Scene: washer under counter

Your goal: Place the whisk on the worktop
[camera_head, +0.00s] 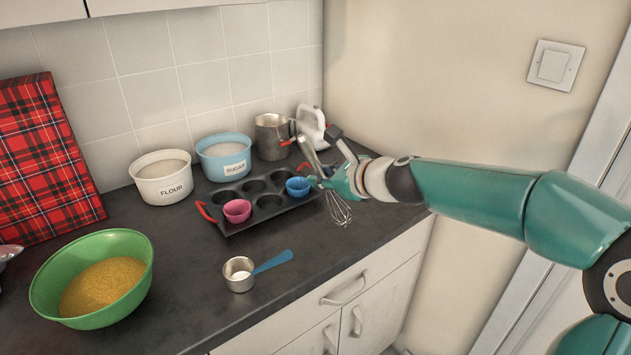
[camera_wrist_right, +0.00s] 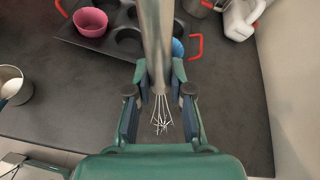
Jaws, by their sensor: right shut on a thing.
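The whisk (camera_head: 339,208) has a metal handle and a wire head. My right gripper (camera_head: 328,180) is shut on its handle near the front right of the worktop. In the right wrist view the handle runs up between the fingers of the gripper (camera_wrist_right: 159,88), and the wire head (camera_wrist_right: 162,116) points down below them. In the head view the wires hang just past the right side of the muffin tin, near the worktop's front edge. I cannot tell whether they touch the surface. The dark worktop (camera_head: 185,290) lies below. My left gripper is not in view.
A muffin tin (camera_head: 228,224) with red handles holds a pink cup (camera_head: 237,210) and a blue cup (camera_head: 298,186). A measuring cup (camera_head: 239,274), green bowl (camera_head: 60,265), flour pot (camera_head: 163,187), sugar pot (camera_head: 224,166), metal jug (camera_head: 271,146) and white mixer (camera_head: 311,124) stand around it.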

